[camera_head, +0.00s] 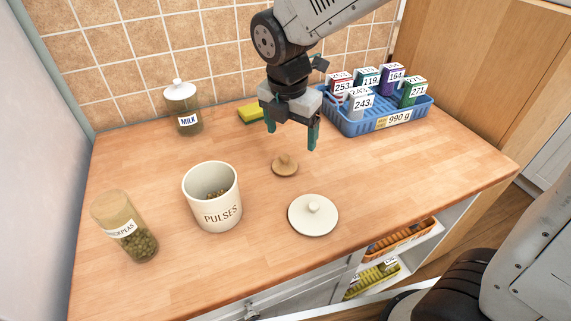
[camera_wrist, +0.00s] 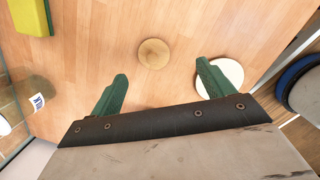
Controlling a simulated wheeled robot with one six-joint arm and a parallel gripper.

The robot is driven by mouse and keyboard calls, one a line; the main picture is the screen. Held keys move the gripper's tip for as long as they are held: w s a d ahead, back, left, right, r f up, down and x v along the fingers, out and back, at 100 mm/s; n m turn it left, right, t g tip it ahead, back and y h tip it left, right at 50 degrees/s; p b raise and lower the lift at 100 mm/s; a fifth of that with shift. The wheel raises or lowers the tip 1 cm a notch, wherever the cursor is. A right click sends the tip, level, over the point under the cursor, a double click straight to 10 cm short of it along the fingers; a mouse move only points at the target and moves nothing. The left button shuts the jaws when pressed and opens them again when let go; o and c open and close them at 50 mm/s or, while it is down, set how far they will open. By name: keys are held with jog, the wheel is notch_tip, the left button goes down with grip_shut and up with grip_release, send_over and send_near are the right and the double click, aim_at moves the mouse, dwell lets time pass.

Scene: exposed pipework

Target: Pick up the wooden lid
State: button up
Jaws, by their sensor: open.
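The wooden lid (camera_head: 285,166) is a small round brown disc with a knob on top. It lies flat on the wooden counter, between the PULSES jar and the blue basket. In the wrist view the wooden lid (camera_wrist: 154,53) shows beyond the fingertips, roughly between them. My gripper (camera_head: 292,138) is open and empty, above the counter and a little above and behind the lid. Its two green fingers also show in the wrist view (camera_wrist: 162,76), apart from each other. Nothing hides the lid in either view.
A white lid (camera_head: 313,214) lies in front of the wooden lid. A yellow-green sponge (camera_head: 250,113) lies behind. A blue basket (camera_head: 378,126) with several numbered boxes is right.

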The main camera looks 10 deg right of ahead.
aim_at(285, 156)
jog(key=shift+w+a+f+n, duration=0.25)
jog(key=shift+a+f+n, duration=0.2)
jog(key=shift+n, duration=0.1)
jog(key=shift+w+a+f+n, duration=0.25)
jog(key=shift+a+f+n, duration=0.2)
jog(key=shift+n, duration=0.1)
jog(key=f, duration=0.5)
jog(key=d+f, duration=0.1)
jog(key=f, duration=0.1)
jog(key=shift+w+f, duration=0.2)
jog(key=shift+w, duration=0.15)
jog(key=shift+a, duration=0.1)
jog(key=c, duration=1.1)
